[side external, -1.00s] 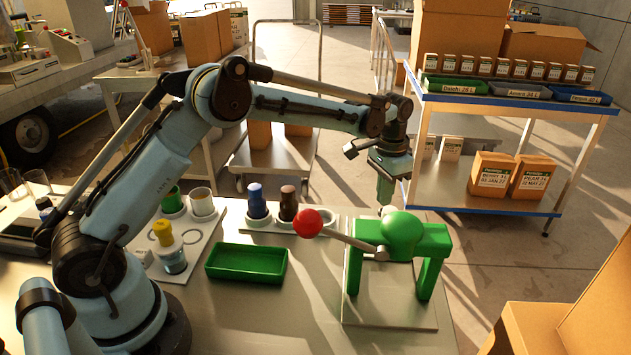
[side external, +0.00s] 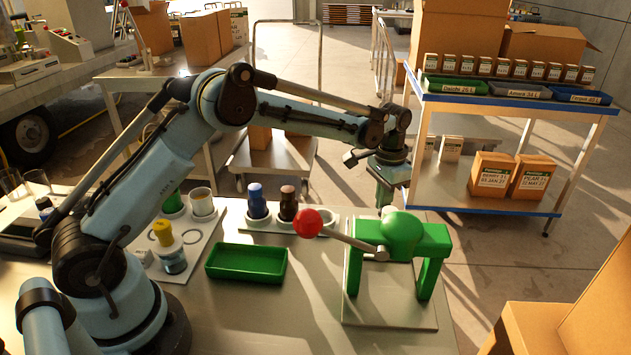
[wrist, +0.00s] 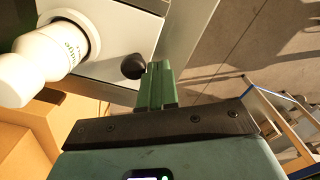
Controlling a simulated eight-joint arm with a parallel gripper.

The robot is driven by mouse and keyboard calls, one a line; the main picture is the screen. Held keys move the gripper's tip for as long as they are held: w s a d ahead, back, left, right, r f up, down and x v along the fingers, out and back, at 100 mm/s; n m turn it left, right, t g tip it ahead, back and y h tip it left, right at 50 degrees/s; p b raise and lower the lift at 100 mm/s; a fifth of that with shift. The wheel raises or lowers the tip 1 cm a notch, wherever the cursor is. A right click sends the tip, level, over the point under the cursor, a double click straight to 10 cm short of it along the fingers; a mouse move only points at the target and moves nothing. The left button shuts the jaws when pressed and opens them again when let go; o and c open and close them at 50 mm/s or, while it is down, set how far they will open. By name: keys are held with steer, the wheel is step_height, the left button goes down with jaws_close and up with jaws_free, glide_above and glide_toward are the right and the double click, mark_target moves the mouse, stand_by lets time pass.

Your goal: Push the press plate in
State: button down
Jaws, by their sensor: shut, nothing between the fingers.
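The green press (side external: 403,233) stands on a metal base plate (side external: 390,313) on the table. Its lever ends in a red ball (side external: 308,223) at the left. My gripper (side external: 384,205) is low behind the press; its tips are partly hidden in the side view. In the wrist view my gripper (wrist: 154,72) is shut and empty, its fingertips close beside a black knob (wrist: 133,66) at the edge of a pale grey plate (wrist: 122,30). I cannot tell whether they touch.
A green tray (side external: 246,264) and a holder with blue-topped (side external: 256,199) and brown-topped (side external: 288,200) containers stand left of the press. A blue-edged trolley (side external: 480,208) is behind. Cardboard boxes (side external: 560,325) are at the right front. Bare table lies before the tray.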

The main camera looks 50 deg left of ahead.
steer(key=shift+s+d, duration=0.1)
steer(key=shift+s+d, duration=4.05)
steer(key=shift+w+a, duration=0.35)
steer(key=shift+r, duration=4.55)
steer(key=shift+s, duration=0.1)
